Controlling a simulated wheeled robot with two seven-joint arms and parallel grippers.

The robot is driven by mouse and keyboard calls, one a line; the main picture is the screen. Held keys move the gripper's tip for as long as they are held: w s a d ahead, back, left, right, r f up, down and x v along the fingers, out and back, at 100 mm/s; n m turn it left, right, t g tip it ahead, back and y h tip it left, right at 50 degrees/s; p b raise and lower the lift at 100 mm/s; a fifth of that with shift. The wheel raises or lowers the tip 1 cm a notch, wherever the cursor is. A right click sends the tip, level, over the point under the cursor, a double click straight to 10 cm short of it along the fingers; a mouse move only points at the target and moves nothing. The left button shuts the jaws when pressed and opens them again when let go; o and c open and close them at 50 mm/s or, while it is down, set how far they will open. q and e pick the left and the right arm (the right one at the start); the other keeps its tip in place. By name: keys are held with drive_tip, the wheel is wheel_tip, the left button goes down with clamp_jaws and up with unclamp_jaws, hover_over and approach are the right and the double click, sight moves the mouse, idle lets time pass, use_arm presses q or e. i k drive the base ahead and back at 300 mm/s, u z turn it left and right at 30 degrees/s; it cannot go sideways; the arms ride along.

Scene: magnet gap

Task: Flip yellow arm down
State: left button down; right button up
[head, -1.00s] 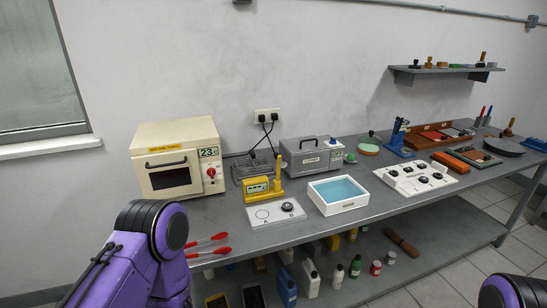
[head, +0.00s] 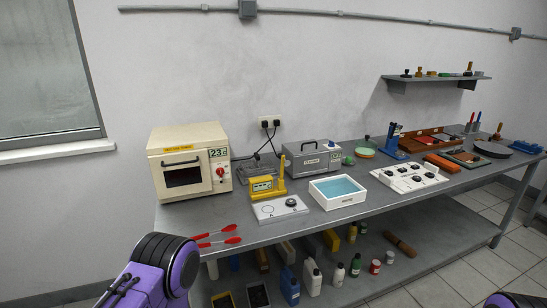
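The yellow device (head: 263,187) stands on the grey bench, between the cream oven and the grey metal box. Its yellow arm (head: 283,167) stands upright at the device's right end. My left arm, purple and black, shows at the bottom left, in front of the bench and well short of the device. Its gripper is out of view. Only a small dark piece of my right arm shows at the bottom right edge; its gripper is also out of view.
A white tray of blue liquid (head: 337,190) and a grey box (head: 313,158) stand right of the device.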

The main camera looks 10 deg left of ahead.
sight(283, 168)
drive_tip(key=k, duration=0.95)
drive_tip(key=z, duration=0.6)
drive_tip(key=i, duration=1.35)
drive_tip(key=u, duration=0.7)
